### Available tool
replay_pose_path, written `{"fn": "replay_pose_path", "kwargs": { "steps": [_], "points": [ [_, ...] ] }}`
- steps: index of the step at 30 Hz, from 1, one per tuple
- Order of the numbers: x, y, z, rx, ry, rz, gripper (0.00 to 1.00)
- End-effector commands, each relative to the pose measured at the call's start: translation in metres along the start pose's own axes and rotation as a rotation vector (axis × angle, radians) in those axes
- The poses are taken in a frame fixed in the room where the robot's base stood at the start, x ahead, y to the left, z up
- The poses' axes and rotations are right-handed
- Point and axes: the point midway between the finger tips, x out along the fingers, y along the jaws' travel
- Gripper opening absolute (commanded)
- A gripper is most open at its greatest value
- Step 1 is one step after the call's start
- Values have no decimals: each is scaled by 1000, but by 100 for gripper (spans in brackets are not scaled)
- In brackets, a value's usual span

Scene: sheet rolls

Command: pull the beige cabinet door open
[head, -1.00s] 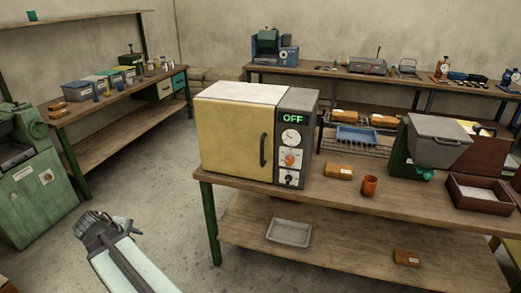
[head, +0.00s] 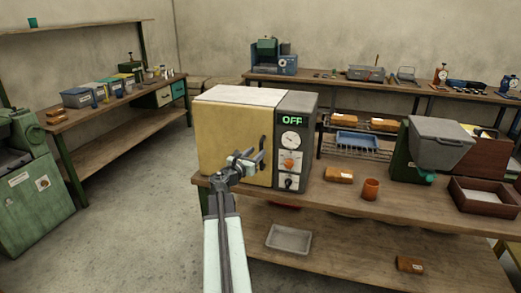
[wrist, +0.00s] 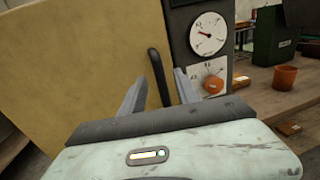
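The beige cabinet door (head: 225,130) is the front of a box-shaped oven on the wooden bench, and it looks shut. Its dark upright handle (head: 263,143) is near the door's right edge, beside the grey control panel. My gripper (head: 252,161) is in front of the handle, partly covering its lower part. In the wrist view, the fingers of my gripper (wrist: 162,80) are apart, with the handle (wrist: 155,65) showing between them. I cannot tell whether either finger touches the handle.
The control panel (head: 292,128), with an "OFF" display, dial and knobs, is just right of the handle. An orange cup (head: 371,188) and a brown block (head: 339,174) stand further right. A grey tray (head: 289,238) lies on the lower shelf. The floor at left is open.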

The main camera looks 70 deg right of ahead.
Motion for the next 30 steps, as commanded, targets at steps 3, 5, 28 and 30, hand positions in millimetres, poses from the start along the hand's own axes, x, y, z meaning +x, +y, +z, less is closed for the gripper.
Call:
{"fn": "replay_pose_path", "kwargs": {
  "steps": [3,5,28,30],
  "points": [
    [27,2,0,1,0,-1,38],
    [37,2,0,1,1,-1,38],
    [48,2,0,3,1,2,0],
    [48,2,0,3,1,2,0]
  ]
}}
